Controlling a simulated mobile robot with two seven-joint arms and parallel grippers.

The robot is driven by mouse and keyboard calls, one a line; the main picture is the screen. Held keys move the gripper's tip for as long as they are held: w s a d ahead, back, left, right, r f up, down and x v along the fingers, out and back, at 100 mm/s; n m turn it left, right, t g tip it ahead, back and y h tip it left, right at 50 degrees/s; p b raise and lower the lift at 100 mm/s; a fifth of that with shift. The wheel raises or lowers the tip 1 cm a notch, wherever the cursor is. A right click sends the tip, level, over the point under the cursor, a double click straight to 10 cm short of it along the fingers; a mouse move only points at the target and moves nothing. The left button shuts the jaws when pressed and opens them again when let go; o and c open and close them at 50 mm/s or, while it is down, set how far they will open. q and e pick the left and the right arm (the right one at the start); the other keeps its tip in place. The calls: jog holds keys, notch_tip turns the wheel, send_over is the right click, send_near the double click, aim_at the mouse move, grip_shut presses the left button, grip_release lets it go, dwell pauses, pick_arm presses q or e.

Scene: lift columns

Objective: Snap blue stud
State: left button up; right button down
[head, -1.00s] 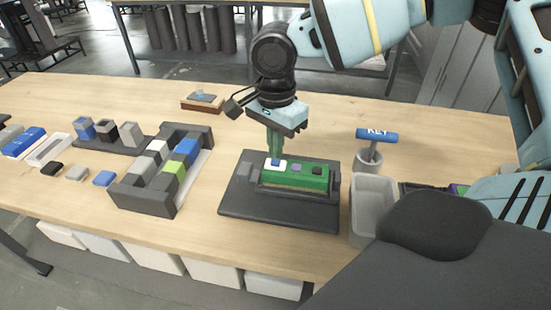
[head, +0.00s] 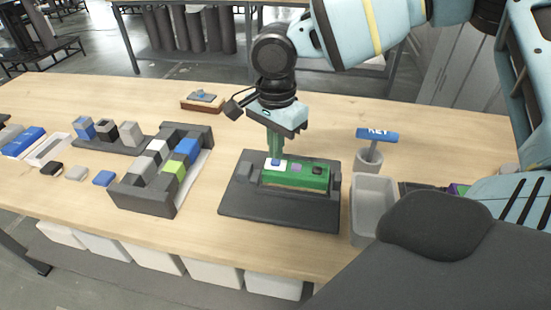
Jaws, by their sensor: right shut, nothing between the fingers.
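The blue stud (head: 276,161) is a small blue square on a white patch at the left end of the green board (head: 318,177). The board sits in a dark grey fixture (head: 240,207) on the table. A purple stud (head: 297,167) and a dark stud (head: 318,170) are to its right. My right gripper (head: 276,154) points down with its green fingers shut and empty. Its tips are right at the blue stud; whether they touch it I cannot tell. My left gripper is not in view.
A grey rack (head: 146,200) with grey, blue and lime blocks stands left of the fixture. Loose blocks lie at left. The table front is clear.

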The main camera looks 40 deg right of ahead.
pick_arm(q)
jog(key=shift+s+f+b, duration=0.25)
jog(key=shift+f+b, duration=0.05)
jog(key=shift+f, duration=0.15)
pick_arm(e)
jog(key=shift+f, duration=0.95)
dwell(0.4)
jog(key=shift+r, duration=0.15)
dwell(0.5)
